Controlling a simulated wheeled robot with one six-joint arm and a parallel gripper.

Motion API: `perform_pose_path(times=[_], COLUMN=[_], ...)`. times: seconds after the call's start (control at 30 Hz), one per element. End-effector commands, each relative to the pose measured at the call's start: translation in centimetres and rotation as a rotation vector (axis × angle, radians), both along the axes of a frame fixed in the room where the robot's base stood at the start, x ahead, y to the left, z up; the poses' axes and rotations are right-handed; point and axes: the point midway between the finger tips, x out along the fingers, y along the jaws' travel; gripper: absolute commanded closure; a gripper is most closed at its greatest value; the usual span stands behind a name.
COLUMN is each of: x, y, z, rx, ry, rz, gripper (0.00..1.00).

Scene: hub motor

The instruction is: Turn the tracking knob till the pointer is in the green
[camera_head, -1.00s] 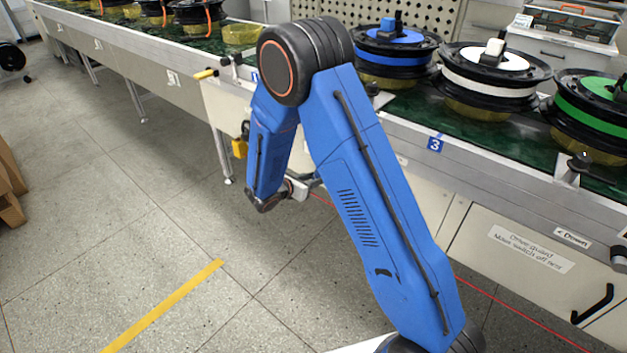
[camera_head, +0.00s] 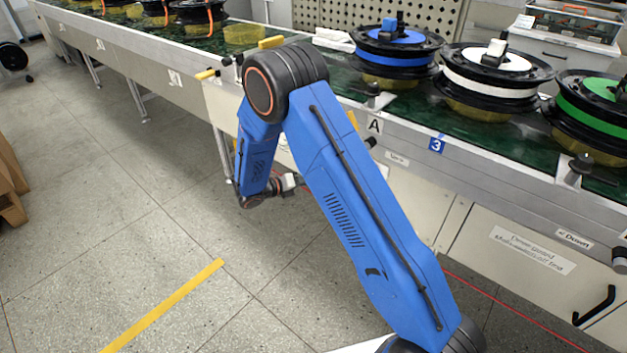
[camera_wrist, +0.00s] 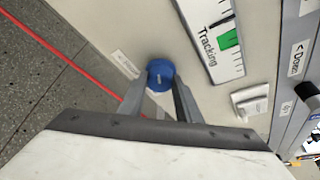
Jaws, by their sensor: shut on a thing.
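The blue tracking knob (camera_wrist: 159,71) sits on the pale panel in the wrist view. My gripper (camera_wrist: 162,85) has its two grey fingers on either side of the knob and is shut on it. The tracking gauge (camera_wrist: 208,52) is a white strip with tick marks, above and right of the knob. Its green zone (camera_wrist: 228,39) lies near the strip's middle. A dark line that looks like the pointer (camera_wrist: 222,20) crosses the strip just above the green, outside it. In the head view my blue arm hides the knob, the gauge and my fingertips.
A white switch-like block (camera_wrist: 249,102) is on the panel right of the knob. The conveyor (camera_head: 505,143) above carries wheel hubs, including a blue-banded one (camera_head: 393,60). A red line (camera_head: 500,305) runs along the floor. Floor at left is open.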

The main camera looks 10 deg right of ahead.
Motion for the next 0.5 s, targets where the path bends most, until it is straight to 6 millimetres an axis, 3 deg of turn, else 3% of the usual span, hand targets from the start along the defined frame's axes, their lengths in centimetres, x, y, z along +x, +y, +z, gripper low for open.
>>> perform_pose_path(times=[0.5], x=[0.08], y=[0.12], z=[-0.06], rx=[-0.056], ry=[0.078], rz=[0.002], gripper=[0.92])
